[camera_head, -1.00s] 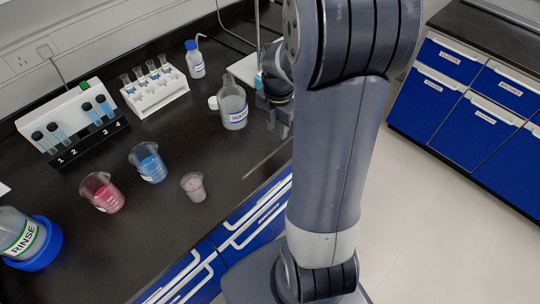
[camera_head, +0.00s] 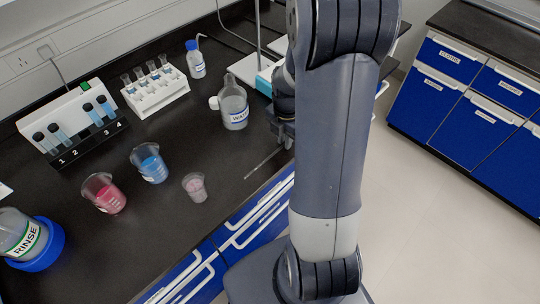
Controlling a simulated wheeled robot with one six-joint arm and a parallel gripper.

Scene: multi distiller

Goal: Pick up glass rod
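The glass rod (camera_head: 261,164) is a thin, pale stick lying on the black bench top near its front edge, right of the small cup. Its right end reaches toward my gripper (camera_head: 284,140), and that end is hard to make out. My gripper is small and dark, partly hidden behind my arm, low over the bench at the rod's right end. I cannot tell whether its fingers are apart or closed, or whether they touch the rod.
A water bottle (camera_head: 235,108) stands behind the rod. A small cup with pink contents (camera_head: 195,187), a blue beaker (camera_head: 151,165) and a red beaker (camera_head: 106,194) stand to the left. A white tube rack (camera_head: 158,96) is farther back. The bench between cup and rod is clear.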

